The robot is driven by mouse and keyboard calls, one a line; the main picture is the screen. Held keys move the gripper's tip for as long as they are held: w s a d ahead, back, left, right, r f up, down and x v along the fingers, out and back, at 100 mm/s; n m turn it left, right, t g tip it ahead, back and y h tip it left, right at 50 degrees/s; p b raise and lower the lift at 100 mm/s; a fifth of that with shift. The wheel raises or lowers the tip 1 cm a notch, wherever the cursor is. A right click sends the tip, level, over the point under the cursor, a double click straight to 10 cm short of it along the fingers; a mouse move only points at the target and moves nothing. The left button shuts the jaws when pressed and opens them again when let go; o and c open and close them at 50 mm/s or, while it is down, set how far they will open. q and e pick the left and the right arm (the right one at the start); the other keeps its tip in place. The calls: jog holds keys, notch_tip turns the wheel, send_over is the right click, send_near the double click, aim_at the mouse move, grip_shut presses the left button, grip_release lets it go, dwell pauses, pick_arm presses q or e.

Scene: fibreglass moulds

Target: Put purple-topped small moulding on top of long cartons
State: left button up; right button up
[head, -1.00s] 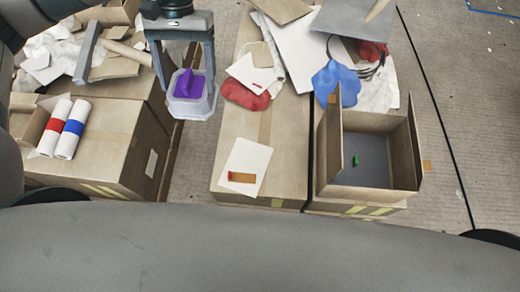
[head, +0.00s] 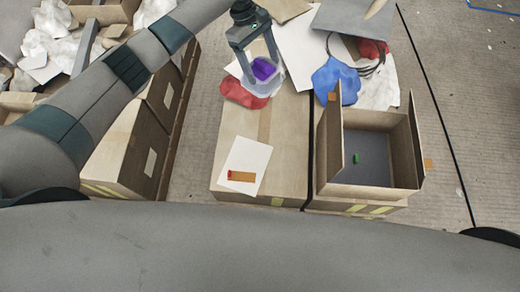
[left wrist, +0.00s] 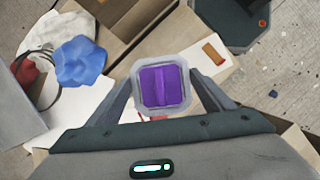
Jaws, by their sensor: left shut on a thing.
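The purple-topped small moulding (head: 265,70) is a pale grey, rounded square piece with a purple top. My left gripper (head: 262,76) is shut on it and holds it above the far part of the middle long carton (head: 235,138). In the left wrist view the moulding (left wrist: 163,87) sits between the two fingers, purple face to the camera. The gap beneath it cannot be judged exactly. My right gripper is not in view.
A red cloth or bag (head: 243,93) and white sheets lie near the moulding on the middle carton. A white card (head: 246,160) lies at its near end. An open box (head: 390,188) stands to the right, beside a blue crumpled piece (head: 336,80).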

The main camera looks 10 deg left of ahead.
pick_arm(q)
jog(key=f+n, duration=0.1)
jog(key=f, duration=0.2)
jog(key=d+f+n, duration=0.1)
jog(key=f, duration=0.2)
jog(key=w+d+f+n+t, duration=0.1)
jog(key=f, duration=0.1)
jog(key=shift+d+f+n+h, duration=0.15)
jog(key=shift+f+n+h, duration=0.15)
jog(key=shift+f, duration=0.1)
notch_tip(320, 180, down, 10)
jog(key=s+d+n+t, duration=0.1)
jog(key=s+n, duration=0.1)
jog(key=n, duration=0.1)
jog(key=shift+s+t, duration=0.2)
jog(key=shift+t, duration=0.1)
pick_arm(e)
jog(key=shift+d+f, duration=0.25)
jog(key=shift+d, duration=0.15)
